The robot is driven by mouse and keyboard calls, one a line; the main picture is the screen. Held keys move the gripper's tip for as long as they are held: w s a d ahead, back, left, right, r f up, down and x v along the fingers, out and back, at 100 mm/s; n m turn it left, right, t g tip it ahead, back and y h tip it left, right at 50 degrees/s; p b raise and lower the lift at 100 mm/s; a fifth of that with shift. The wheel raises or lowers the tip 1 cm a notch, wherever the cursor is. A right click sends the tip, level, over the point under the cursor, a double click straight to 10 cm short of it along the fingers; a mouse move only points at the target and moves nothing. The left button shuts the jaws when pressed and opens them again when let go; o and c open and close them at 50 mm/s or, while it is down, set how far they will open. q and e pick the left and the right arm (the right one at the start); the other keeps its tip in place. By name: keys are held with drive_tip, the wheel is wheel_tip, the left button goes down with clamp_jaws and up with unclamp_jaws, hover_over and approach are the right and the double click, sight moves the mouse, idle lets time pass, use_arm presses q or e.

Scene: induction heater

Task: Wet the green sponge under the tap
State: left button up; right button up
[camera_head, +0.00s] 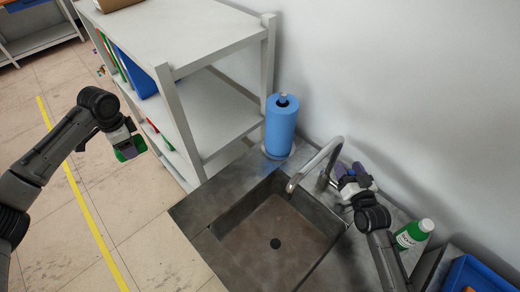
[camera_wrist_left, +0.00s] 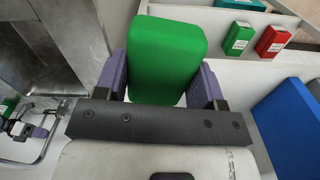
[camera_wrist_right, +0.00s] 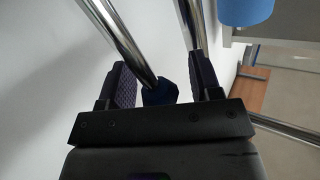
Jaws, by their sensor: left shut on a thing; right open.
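The green sponge (camera_head: 130,148) is held by my left gripper (camera_head: 124,141), left of the sink in the head view, above the floor. In the left wrist view the sponge (camera_wrist_left: 167,55) fills the space between the two purple fingers (camera_wrist_left: 160,85). The metal tap (camera_head: 318,163) arches over the sink basin (camera_head: 262,215), which looks empty. My right gripper (camera_head: 350,176) is open beside the tap's base. In the right wrist view a small dark blue knob (camera_wrist_right: 160,92) lies between its fingers (camera_wrist_right: 163,80), with metal pipes beyond. I cannot tell whether they touch it; no water shows.
A blue paper roll (camera_head: 281,125) stands behind the sink. A grey shelf (camera_head: 215,110) stands between my left gripper and the wall. A green-and-white bottle (camera_head: 412,235) and a blue crate (camera_head: 480,275) are at the right. Floor at the left is open.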

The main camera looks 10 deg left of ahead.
clamp_jaws()
idle(0.6)
